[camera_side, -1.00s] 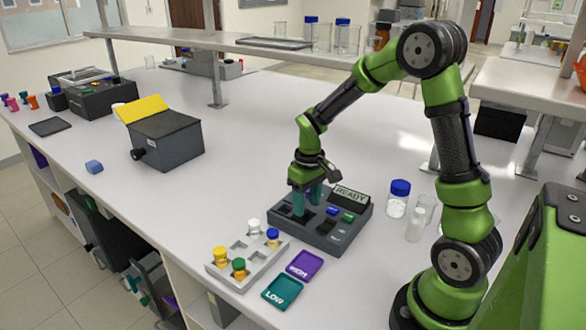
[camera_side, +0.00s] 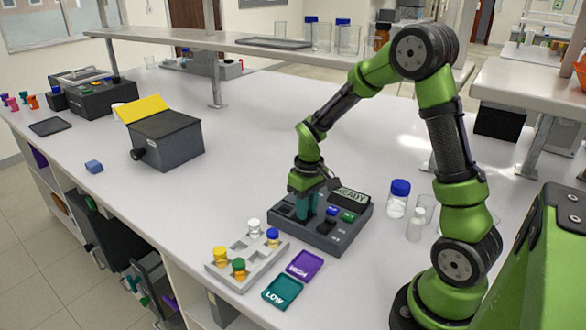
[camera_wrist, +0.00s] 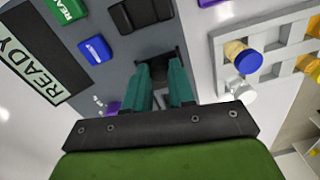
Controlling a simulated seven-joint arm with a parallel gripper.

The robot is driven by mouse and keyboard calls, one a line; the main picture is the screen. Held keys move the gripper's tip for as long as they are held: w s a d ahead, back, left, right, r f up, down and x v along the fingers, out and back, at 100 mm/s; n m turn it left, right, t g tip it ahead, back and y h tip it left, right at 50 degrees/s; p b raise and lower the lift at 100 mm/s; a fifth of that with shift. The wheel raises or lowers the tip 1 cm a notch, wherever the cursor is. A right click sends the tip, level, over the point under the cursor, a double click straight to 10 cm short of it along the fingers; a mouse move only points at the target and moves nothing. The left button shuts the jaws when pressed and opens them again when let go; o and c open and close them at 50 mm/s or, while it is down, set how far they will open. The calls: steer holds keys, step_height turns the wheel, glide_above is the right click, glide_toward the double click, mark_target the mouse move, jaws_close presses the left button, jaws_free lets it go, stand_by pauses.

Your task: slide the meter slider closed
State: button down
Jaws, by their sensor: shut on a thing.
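The meter (camera_side: 318,240) is a dark grey box with a sloped READY display (camera_side: 350,195), a blue button (camera_side: 331,211) and a green button (camera_side: 348,216). My gripper (camera_side: 306,212) points down over the left part of the meter top. In the wrist view, my gripper's teal fingers (camera_wrist: 165,88) are close together around a small dark part at their tips, apparently the slider (camera_wrist: 168,64). The fingers hide most of it. A raised black block (camera_wrist: 140,12) lies farther along the meter. A bit of purple (camera_wrist: 113,107) shows beside the fingers.
A light grey rack (camera_side: 248,262) with several capped vials stands close in front of the meter. A teal LOW card (camera_side: 282,292) and a purple HIGH card (camera_side: 305,265) lie nearby. A blue-capped bottle (camera_side: 398,203) and glassware stand to the right. The bench behind is mostly clear.

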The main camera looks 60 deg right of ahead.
steer(key=shift+w, duration=3.1)
steer(key=c, duration=0.9)
jaws_free()
steer(key=shift+c, duration=0.2)
steer(key=shift+s+r, duration=0.1)
step_height(320, 180, up, 17)
steer(key=shift+d, duration=0.25)
